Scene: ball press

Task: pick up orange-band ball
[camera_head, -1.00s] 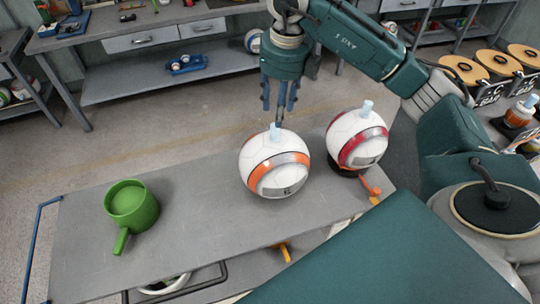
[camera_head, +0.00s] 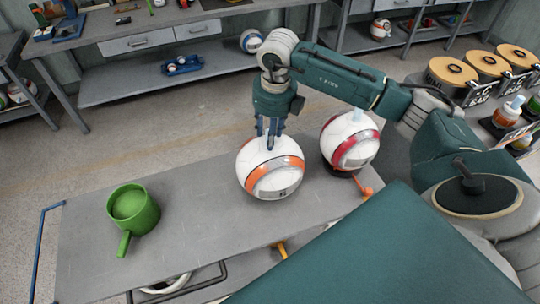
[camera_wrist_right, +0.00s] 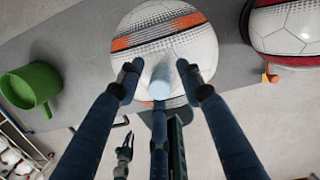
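The orange-band ball (camera_head: 270,172) is white with an orange and grey band. It stands on the grey table with a light blue peg on top, which shows in the right wrist view (camera_wrist_right: 160,78). My right gripper (camera_head: 270,138) points down over its top. Its blue fingers stand around the peg in the wrist view (camera_wrist_right: 160,82), with visible gaps on either side. They look open, and the ball rests on the table. The fingers partly hide the ball's top in the head view.
A red-band ball (camera_head: 350,142) stands close to the right on a dark stand. A green cup with a handle (camera_head: 132,208) stands at the left of the table (camera_head: 205,205). Bare tabletop lies between the cup and the orange-band ball. Lidded containers (camera_head: 485,68) stand at right.

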